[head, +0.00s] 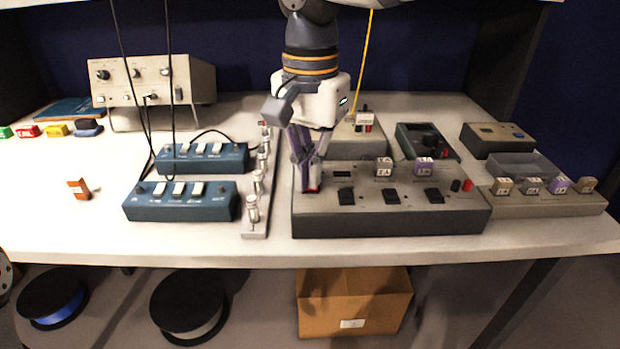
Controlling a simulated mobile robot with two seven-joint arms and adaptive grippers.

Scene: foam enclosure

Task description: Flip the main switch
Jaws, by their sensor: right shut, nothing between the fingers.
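A wide grey control box (390,222) stands at the front of the white bench, right of the middle. It has several black rocker switches on its sloped top. My right gripper (309,186) points down at the box's left end, with its fingers shut and empty. A small red part (313,189) shows right at the fingertips; the gripper hides most of it, so I cannot tell its position or whether the fingers touch it. No label naming a main switch is readable. My left gripper is not in view.
Two blue switch boxes (180,207) and a metal strip with knobs (254,212) stand left of the grey box. A red button (467,185) is at its right end. More instruments stand behind and right. A beige instrument (150,80) is at back left. The front left bench is mostly clear.

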